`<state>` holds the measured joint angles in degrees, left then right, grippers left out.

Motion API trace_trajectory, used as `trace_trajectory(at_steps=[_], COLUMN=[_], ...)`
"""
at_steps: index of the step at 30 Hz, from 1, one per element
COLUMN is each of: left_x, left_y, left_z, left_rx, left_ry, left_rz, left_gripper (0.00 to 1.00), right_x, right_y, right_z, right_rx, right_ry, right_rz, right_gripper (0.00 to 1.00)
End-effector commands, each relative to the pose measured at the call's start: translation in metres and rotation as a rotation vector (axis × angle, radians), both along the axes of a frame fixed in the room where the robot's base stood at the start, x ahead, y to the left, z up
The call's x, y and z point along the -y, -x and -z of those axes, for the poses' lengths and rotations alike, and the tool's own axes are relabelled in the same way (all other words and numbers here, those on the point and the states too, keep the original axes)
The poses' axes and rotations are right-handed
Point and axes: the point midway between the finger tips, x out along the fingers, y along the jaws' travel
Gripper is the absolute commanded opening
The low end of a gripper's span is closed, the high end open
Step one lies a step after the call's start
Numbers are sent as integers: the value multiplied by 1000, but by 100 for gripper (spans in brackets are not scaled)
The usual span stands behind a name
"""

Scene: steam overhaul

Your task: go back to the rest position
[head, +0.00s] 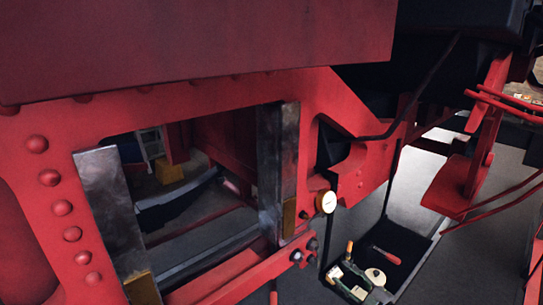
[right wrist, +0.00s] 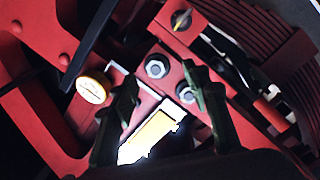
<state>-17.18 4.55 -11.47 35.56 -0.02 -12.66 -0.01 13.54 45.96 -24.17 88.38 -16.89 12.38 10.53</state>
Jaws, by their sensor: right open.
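My right gripper (right wrist: 160,88) shows in the right wrist view with its two dark fingers spread apart. Two bolt heads on a red plate (right wrist: 172,78) lie beyond the fingertips. A bright yellow and white bar (right wrist: 152,132) shows in the gap between the fingers, lower down; I cannot tell if a finger touches it. In the head view I cannot clearly make out either gripper. My left gripper is in neither view.
A large red frame (head: 340,100) with grey steel guides (head: 277,160) fills the head view's left and middle. A round dial gauge (head: 326,202) sits on it and also shows in the right wrist view (right wrist: 93,88). An open tray (head: 405,245) holds tools low down; grey floor lies right.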

Motion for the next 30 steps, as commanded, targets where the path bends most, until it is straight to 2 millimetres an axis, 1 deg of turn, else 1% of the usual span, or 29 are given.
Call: trace_trajectory(at_steps=[1, 2, 5, 8, 9, 11, 12, 14, 15, 18, 21, 24, 30], left_x=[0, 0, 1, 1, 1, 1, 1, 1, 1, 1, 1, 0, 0], left_y=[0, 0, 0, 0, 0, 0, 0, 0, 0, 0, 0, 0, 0], left_z=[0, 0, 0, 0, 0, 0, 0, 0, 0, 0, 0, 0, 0], left_rx=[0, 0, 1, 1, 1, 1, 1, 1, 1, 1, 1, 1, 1], left_ry=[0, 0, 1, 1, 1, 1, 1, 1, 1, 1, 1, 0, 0], left_rz=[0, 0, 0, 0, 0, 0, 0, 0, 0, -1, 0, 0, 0], left_gripper=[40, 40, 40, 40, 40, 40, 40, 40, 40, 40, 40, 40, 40], right_x=[-3, -2, 6, 19, 24, 33, 37, 44, 47, 51, 53, 53, 49], right_y=[11, 17, 43, 80, 98, 129, 152, 190, 215, 268, 309, 343, 399], right_z=[19, 29, 65, 102, 117, 138, 152, 172, 183, 201, 211, 218, 223], right_rx=[-45, -75, -193, -332, -393, -491, -559, -664, -732, -871, -975, -1059, -1194], right_ry=[-46, -71, -151, -222, -246, -281, -302, -330, -347, -372, -389, -399, -416], right_rz=[62, 106, 263, 420, 480, 570, 626, 709, 758, 849, 911, 955, 1021], right_gripper=[44, 44, 44, 44, 44, 44, 44, 44, 44, 44, 44, 44, 44])
